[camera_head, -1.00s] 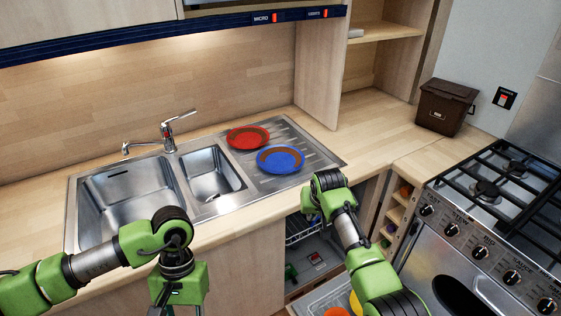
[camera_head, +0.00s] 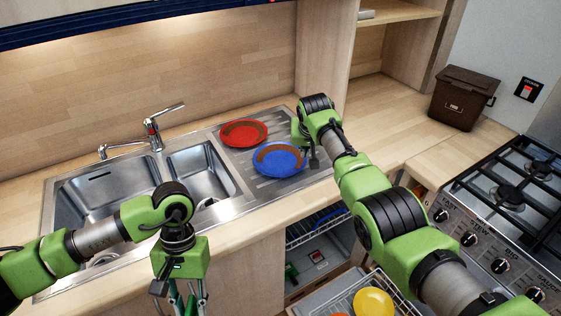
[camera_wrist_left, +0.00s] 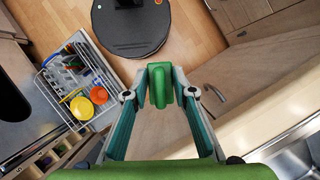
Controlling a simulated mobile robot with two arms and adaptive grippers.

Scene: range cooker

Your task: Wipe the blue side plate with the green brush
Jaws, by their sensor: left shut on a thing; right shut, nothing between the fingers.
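The blue side plate (camera_head: 275,163) lies on the drainer right of the sink, with a brown smear along its upper side. My right gripper (camera_head: 313,160) points down at the plate's right edge. It is shut and empty; I cannot tell if it touches the plate. My left gripper (camera_head: 186,304) hangs in front of the counter, its tips cut off by the lower edge. In the left wrist view my left gripper (camera_wrist_left: 160,92) is shut on the green brush (camera_wrist_left: 160,78), held above the floor.
A red plate (camera_head: 243,133) with a brown smear lies behind the blue one. The sink (camera_head: 112,200) and tap (camera_head: 152,135) are to the left. Below, an open dishwasher rack (camera_head: 345,300) holds a yellow dish (camera_head: 373,302). A brown bin (camera_head: 463,97) and the hob (camera_head: 510,190) are at right.

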